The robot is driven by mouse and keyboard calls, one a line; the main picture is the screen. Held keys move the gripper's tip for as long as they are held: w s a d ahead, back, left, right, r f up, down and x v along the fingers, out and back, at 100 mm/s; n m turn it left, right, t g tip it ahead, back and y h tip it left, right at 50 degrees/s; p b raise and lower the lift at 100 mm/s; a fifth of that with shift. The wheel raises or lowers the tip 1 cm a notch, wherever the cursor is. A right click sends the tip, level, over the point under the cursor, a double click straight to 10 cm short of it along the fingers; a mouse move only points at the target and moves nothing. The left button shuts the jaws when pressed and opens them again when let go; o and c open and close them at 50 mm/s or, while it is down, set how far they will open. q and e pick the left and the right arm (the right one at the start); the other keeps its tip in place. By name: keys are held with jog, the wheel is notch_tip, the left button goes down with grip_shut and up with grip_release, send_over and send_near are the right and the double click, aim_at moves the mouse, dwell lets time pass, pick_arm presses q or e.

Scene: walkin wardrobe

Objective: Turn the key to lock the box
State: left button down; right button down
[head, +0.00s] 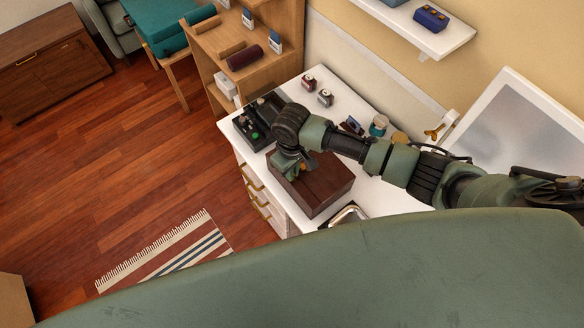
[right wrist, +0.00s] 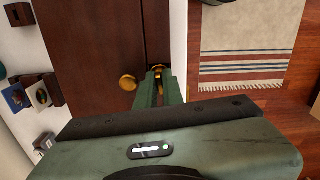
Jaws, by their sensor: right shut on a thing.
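The dark brown wooden box (head: 322,186) stands closed on the white dresser top in the head view. It fills the upper left of the right wrist view (right wrist: 92,45), where a seam runs along it. My right gripper (head: 291,169) is at the box's front side. In the right wrist view its green fingers (right wrist: 160,82) are shut on a small brass key (right wrist: 157,69) at the box's front face. How deep the key sits in the lock is hidden. A round brass knob (right wrist: 127,82) shows just left of the fingers. My left gripper is not in view.
A black tray (head: 252,122) with small items lies left of the box. Watches (head: 325,97) and small jars (head: 379,125) stand behind it. A metal-rimmed tray (head: 348,214) is close in front, and a mirror (head: 515,120) stands at right.

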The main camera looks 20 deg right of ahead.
jog(key=shift+m+p, duration=0.35)
jog(key=shift+m, duration=1.35)
jog(key=c, duration=1.5)
grip_release()
notch_tip(320, 180, up, 7)
jog(key=shift+f+b, duration=0.1)
jog(key=shift+b, duration=0.8)
jog(key=shift+r, duration=0.5)
